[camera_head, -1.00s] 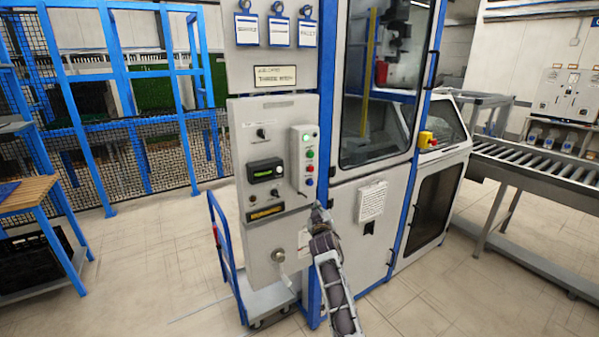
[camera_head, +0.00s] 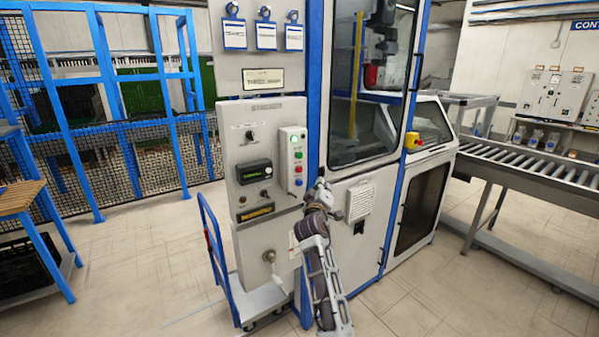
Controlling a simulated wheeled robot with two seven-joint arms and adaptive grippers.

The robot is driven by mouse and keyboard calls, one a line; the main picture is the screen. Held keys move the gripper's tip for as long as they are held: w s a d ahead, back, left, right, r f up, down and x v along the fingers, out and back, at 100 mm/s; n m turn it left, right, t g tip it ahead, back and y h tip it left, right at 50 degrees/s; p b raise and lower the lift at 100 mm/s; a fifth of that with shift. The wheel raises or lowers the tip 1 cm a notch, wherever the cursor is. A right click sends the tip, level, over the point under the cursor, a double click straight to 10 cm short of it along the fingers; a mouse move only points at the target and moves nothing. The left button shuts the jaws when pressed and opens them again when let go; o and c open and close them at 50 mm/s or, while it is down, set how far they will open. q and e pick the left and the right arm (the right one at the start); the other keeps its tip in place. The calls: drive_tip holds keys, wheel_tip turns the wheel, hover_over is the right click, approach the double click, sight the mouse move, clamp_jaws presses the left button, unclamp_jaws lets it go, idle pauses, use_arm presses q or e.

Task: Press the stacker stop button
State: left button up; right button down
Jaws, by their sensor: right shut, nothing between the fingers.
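The stacker control panel (camera_head: 243,223) is a grey cabinet face left of the blue-framed machine. On its right side is a pale button box (camera_head: 286,172) with a column of small buttons. A green button (camera_head: 298,155) sits above a red button (camera_head: 298,168), with a blue button (camera_head: 299,182) at the bottom. My right gripper (camera_head: 320,184) is shut and empty, just right of the box's lower end, near the height of the blue button. Whether it touches anything cannot be told. My left gripper is not in view.
A yellow box with a red button (camera_head: 413,141) is on the machine's right side. A roller conveyor (camera_head: 540,166) runs at right. A blue cart (camera_head: 240,300) stands below the panel. A blue mesh fence (camera_head: 85,150) is behind left. Floor is open at front left.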

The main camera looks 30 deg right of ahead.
sight(300, 170)
drive_tip(key=shift+w, duration=0.1)
idle(0.3)
drive_tip(key=w+b, duration=0.4)
drive_tip(key=w, duration=0.4)
drive_tip(key=shift+w+a+b, duration=0.25)
drive_tip(key=shift+a+b, duration=0.05)
drive_tip(key=shift+a, duration=0.05)
idle(0.5)
drive_tip(key=shift+w+a+b, duration=0.1)
drive_tip(key=shift+w+b, duration=0.75)
idle(2.4)
drive_tip(key=shift+s, duration=0.2)
idle(0.3)
drive_tip(key=shift+s+p, duration=0.5)
drive_tip(key=shift+s, duration=0.1)
drive_tip(key=shift+s, duration=0.1)
